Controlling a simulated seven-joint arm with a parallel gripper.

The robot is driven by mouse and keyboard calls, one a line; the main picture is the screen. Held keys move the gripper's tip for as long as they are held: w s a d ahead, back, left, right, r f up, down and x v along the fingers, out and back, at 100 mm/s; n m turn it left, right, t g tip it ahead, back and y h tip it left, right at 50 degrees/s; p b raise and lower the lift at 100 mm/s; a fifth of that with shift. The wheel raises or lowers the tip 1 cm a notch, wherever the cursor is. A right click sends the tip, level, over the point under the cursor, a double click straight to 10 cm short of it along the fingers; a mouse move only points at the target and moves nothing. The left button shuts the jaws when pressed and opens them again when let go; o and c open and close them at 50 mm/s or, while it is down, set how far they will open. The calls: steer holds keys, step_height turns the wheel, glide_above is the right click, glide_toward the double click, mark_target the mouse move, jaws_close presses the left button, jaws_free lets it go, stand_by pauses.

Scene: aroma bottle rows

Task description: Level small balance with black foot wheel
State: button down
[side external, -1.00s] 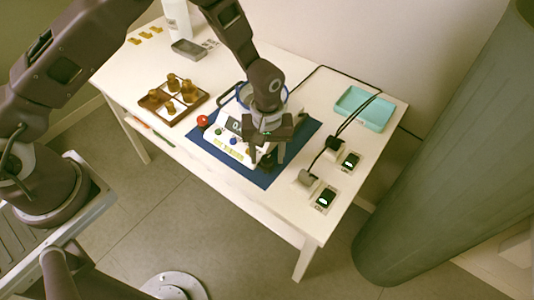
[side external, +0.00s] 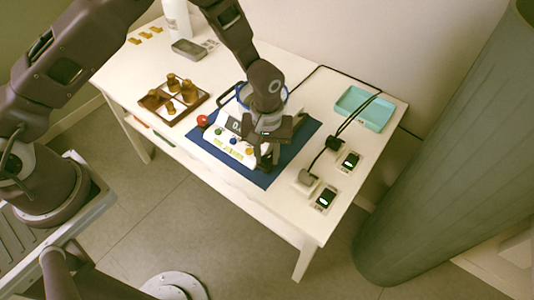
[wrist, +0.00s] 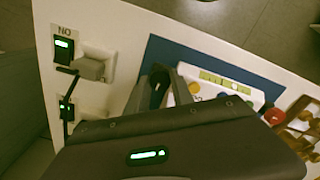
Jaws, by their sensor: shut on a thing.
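The small balance (side external: 222,140) is white, with coloured buttons along its front, and stands on a blue mat (side external: 262,179). My gripper (side external: 266,165) points down at the balance's front right corner. Its fingers are shut on a small black piece, which looks like the black foot wheel (wrist: 158,80), seen between the grey fingers in the wrist view. The fingers hide most of the wheel in the side view. I cannot read the level bubble.
Two plugs with cables and two switches with green lights (side external: 326,198) lie to the right. A teal tray (side external: 364,108) is behind them.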

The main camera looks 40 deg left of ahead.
mark_target(266, 159)
steer(key=m, duration=1.2)
steer(key=shift+m, duration=2.1)
steer(key=c, duration=1.1)
jaws_free()
step_height(266, 159, up, 7)
steer(key=shift+r, duration=0.1)
